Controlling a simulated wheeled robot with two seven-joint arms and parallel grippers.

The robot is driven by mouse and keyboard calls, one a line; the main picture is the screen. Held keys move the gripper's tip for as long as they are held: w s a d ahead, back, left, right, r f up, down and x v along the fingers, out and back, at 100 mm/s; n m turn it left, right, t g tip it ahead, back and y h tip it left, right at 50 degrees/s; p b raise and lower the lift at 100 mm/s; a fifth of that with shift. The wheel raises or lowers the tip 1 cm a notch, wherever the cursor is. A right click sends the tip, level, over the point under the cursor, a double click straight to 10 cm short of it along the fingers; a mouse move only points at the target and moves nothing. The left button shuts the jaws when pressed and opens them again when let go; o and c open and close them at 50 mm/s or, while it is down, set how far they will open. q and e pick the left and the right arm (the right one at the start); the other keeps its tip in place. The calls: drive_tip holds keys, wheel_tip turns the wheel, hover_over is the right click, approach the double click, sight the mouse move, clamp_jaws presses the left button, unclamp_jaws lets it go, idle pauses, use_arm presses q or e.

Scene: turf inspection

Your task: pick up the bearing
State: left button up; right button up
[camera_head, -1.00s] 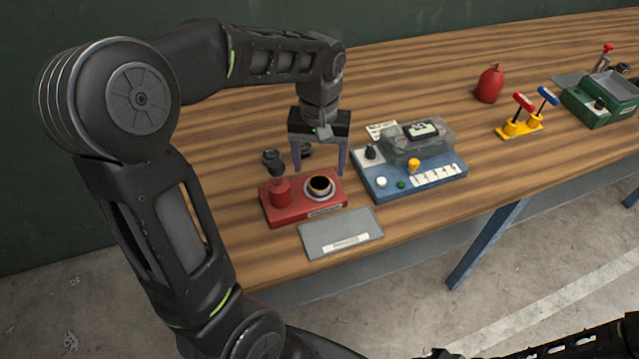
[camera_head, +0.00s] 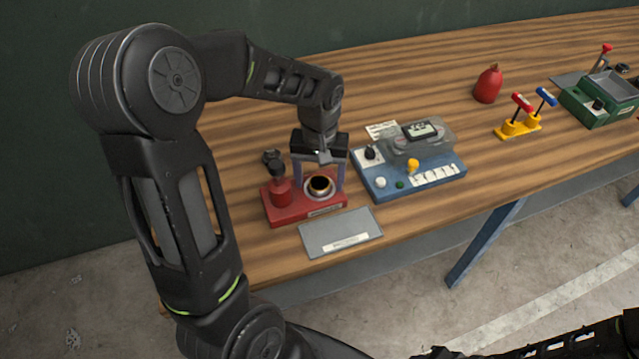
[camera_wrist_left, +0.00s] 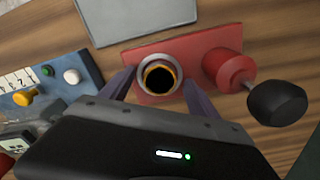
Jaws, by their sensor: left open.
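The bearing (camera_head: 320,185) is a round ring with a dark centre and a yellowish inner rim. It sits on the red base plate (camera_head: 306,214), to the right of a red post with a black knob (camera_head: 280,186). In the left wrist view the bearing (camera_wrist_left: 159,76) lies between and just beyond the fingertips. My left gripper (camera_head: 320,185) is open above the red base, its fingers on either side of the bearing. I cannot tell whether they touch it. My right gripper is not clearly seen; only part of a dark arm shows at the bottom right.
A grey plate (camera_head: 341,233) lies in front of the red base. A blue control box (camera_head: 430,187) stands close on the right. The wooden table (camera_head: 400,60) is clear behind.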

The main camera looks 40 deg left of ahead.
use_arm(q)
drive_tip(key=shift+c, duration=0.4)
clamp_jaws()
idle(0.5)
